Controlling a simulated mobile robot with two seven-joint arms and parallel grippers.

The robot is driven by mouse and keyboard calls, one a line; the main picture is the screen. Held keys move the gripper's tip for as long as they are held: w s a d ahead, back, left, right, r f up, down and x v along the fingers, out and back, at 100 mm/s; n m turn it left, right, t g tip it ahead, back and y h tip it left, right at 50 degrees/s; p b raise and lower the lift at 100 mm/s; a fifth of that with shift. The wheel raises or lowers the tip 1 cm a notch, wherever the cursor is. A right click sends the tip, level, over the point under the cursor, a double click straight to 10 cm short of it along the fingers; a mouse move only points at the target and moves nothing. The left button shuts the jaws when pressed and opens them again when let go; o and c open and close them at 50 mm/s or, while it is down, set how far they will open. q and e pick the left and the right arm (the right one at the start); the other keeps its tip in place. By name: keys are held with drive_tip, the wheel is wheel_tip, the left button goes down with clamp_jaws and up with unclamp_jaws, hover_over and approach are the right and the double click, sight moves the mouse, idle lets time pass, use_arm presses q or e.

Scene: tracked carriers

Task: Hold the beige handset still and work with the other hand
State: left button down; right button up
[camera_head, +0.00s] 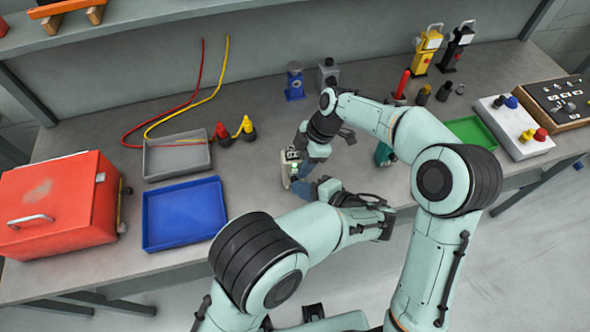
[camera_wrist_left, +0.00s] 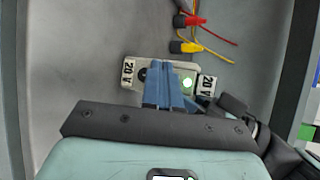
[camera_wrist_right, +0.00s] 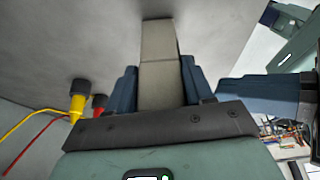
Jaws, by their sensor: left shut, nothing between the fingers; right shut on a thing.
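The beige handset (camera_head: 285,171) is held off the bench near the middle in the head view. Its face carries 20 V labels, a dark round spot and a lit green light in the left wrist view (camera_wrist_left: 150,70). My right gripper (camera_wrist_right: 158,85) is shut on the handset, with one blue finger on each side of its body. My left gripper (camera_wrist_left: 170,92) is shut and empty, its fingertips together over the handset's face between the dark spot and green light. Whether the tips touch the face cannot be told. It shows in the head view (camera_head: 301,189) too.
A red toolbox (camera_head: 60,205), a blue tray (camera_head: 185,213) and a grey tray (camera_head: 178,155) stand at left. Red (camera_head: 222,132) and yellow (camera_head: 247,128) plugs with leads stand behind the handset. A green tray (camera_head: 472,132) and a white knob box (camera_head: 513,128) are at right.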

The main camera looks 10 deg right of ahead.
sight(295, 170)
use_arm(q)
drive_tip(key=shift+w, duration=0.7)
drive_tip(key=shift+w, duration=0.15)
idle(1.5)
drive_tip(key=shift+w, duration=0.25)
